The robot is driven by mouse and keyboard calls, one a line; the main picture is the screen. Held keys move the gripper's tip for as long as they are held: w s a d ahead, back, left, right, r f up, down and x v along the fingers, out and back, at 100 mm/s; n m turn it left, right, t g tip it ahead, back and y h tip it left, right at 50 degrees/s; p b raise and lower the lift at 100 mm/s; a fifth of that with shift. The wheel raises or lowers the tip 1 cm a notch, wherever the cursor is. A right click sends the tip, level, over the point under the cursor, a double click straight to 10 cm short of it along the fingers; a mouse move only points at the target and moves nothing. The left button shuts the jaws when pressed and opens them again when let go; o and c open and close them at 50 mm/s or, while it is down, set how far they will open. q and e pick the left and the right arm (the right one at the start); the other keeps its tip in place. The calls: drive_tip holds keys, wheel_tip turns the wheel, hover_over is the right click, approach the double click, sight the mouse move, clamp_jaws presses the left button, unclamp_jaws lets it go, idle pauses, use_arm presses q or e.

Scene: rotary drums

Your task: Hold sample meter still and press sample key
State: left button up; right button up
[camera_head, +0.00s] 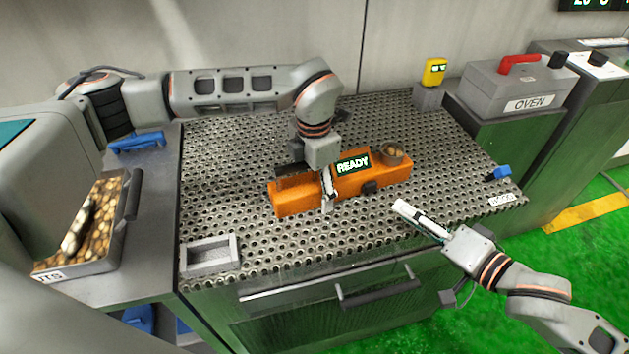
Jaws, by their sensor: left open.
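The sample meter is a long orange box (294,196) lying on the perforated bench top, with a lit screen (352,162) reading READY. A small cup of brownish pieces (393,153) sits at its right end. A dark block, perhaps the sample key (370,187), shows on its front side. My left gripper (320,187) is over the meter's middle, left of the screen, with its jaws open. One pale finger hangs along the front side; the far finger is partly hidden. My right gripper (420,218) is in front of the meter at the bench's front edge, its fingers together and apart from the meter.
The perforated bench top (230,160) is mostly clear. A grey frame (210,255) lies at its front left. A tray of nuts (85,230) stands left. A blue item (499,173) lies at the right edge. A yellow device (434,72) and a grey OVEN box (515,88) stand back right.

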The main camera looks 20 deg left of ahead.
use_arm(q)
drive_tip(key=c, duration=1.5)
drive_tip(key=shift+c, duration=0.2)
drive_tip(key=shift+f, duration=0.15)
use_arm(e)
drive_tip(key=shift+f, duration=0.1)
clamp_jaws()
use_arm(q)
drive_tip(key=shift+s+f, duration=0.2)
use_arm(e)
drive_tip(key=shift+s, duration=0.1)
